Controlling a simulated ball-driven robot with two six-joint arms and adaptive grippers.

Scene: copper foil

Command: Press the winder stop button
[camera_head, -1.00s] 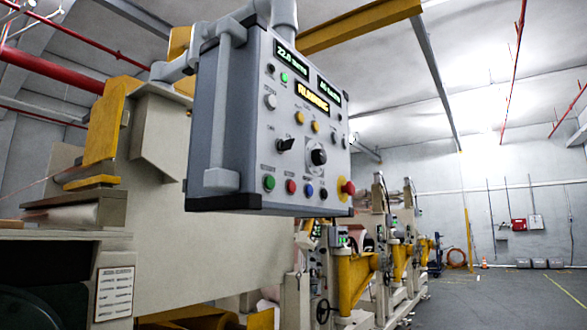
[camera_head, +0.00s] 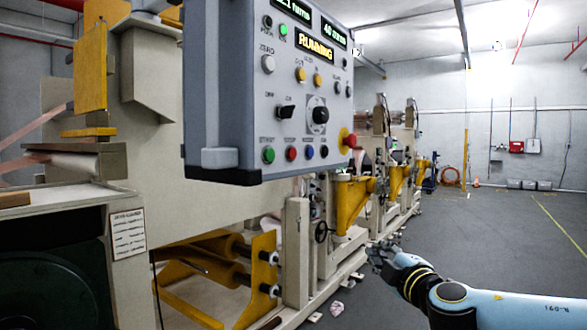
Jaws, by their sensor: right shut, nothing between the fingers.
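The grey control panel (camera_head: 228,95) hangs at upper centre, its lit display reading RUNNING. A red mushroom button (camera_head: 350,141) on a yellow base is at the lower right corner. My right gripper (camera_head: 372,252) is shut and empty, below and to the right of the panel, apart from every button. My left gripper is out of view.
The machine with yellow rollers (camera_head: 215,258) and a beige frame (camera_head: 297,250) stands below and behind the panel. A posted notice (camera_head: 127,233) is at left. Grey floor (camera_head: 500,235) is open at right. Crumpled scraps (camera_head: 337,309) lie on the floor.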

